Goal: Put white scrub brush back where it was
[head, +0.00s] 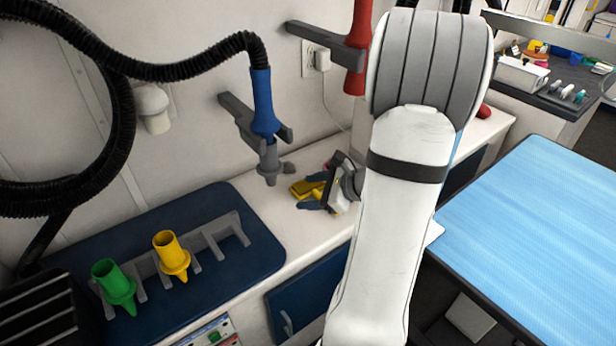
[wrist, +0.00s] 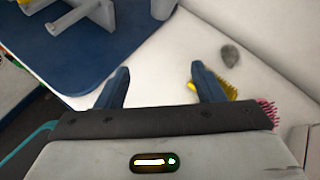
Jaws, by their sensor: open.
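I cannot clearly make out a white scrub brush in either view. My gripper (wrist: 160,84) is open, with two blue fingers apart over the white counter and nothing between them. In the head view my gripper (head: 313,192) is low over the counter, partly hidden by my arm. A yellow brush with bristles (wrist: 230,90) lies beside and partly behind the right finger; it also shows in the head view (head: 302,189). Pink bristles (wrist: 268,112) show at the gripper's right edge, their body hidden. A small grey oval object (wrist: 230,54) lies beyond the yellow brush.
A dark blue mat (head: 240,271) with a grey slotted rack (head: 213,232) holds a green nozzle (head: 114,286) and a yellow nozzle (head: 171,255). A blue-handled hose nozzle (head: 263,100) hangs on a wall bracket above the counter. A blue table (head: 530,220) stands right.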

